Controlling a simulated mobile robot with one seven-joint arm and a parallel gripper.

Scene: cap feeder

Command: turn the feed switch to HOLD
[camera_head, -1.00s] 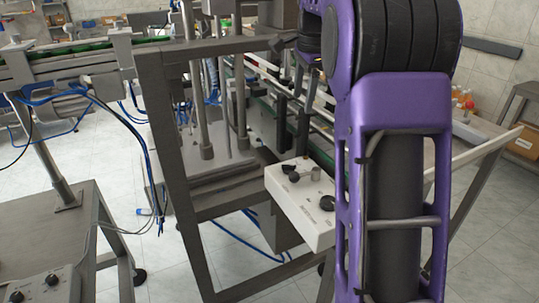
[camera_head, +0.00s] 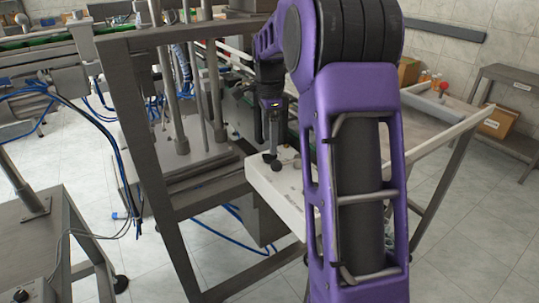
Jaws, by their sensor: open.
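A white control box (camera_head: 277,200) is mounted on the machine frame, left of my purple arm. Dark knobs (camera_head: 276,166) show at its far left end. Which one is the feed switch, and its setting, I cannot read. My gripper (camera_head: 271,148) points down over that end of the box, very close to the knobs. Its jaws are open and look empty. Whether they touch or straddle a knob I cannot tell. My arm hides the right part of the box, where another black knob showed earlier.
A grey metal frame (camera_head: 150,150) with upright posts stands left of the box. Blue cables (camera_head: 235,215) hang below it. A second control box (camera_head: 22,292) lies on the lower-left table. A side table with a cardboard box (camera_head: 499,122) stands at right.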

